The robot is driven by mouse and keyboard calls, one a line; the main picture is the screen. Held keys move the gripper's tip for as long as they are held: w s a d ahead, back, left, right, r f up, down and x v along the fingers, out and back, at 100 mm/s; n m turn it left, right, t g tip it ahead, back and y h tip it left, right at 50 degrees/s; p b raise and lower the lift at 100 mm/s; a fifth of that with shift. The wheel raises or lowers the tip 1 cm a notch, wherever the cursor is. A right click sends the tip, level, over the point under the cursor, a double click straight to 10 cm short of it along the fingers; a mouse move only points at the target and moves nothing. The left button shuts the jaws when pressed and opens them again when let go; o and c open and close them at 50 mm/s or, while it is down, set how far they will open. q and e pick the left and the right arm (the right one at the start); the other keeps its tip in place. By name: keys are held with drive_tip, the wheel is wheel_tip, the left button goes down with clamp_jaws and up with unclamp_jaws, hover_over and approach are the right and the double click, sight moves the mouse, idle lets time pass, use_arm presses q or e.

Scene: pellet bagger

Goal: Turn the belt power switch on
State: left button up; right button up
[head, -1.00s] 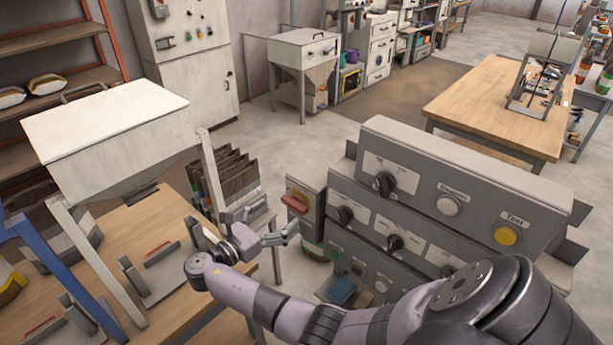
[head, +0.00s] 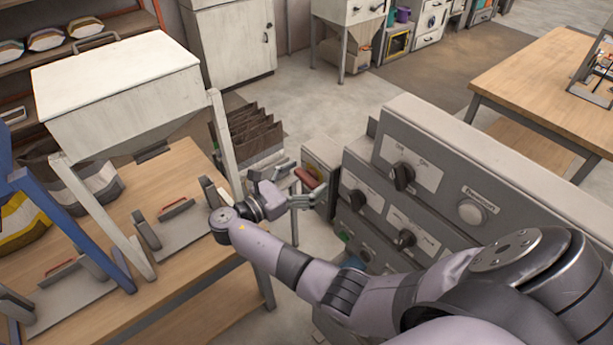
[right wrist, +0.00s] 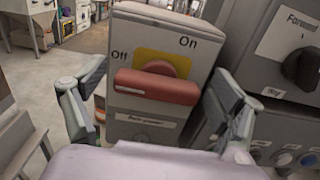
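The belt power switch is a grey box (right wrist: 150,45) with a red handle (right wrist: 157,86) over a yellow plate. The box is marked Off at left and On at upper right, and the label below is blurred. The handle lies nearly level, across the box. My right gripper (right wrist: 155,100) is open, with one finger on each side of the switch and no clear contact. In the head view the right gripper (head: 304,183) is at the red handle (head: 309,175) and partly covers the box. My left gripper is not in view.
A grey control panel (head: 480,150) with several black knobs stands close to the right of the switch. A wooden bench (head: 185,275) and a white hopper (head: 120,85) are to the left. Brown bags (head: 250,130) stand in a rack behind. Open floor (head: 320,110) lies beyond.

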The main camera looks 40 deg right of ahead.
drive_tip(key=shift+d, duration=0.1)
drive_tip(key=c, duration=1)
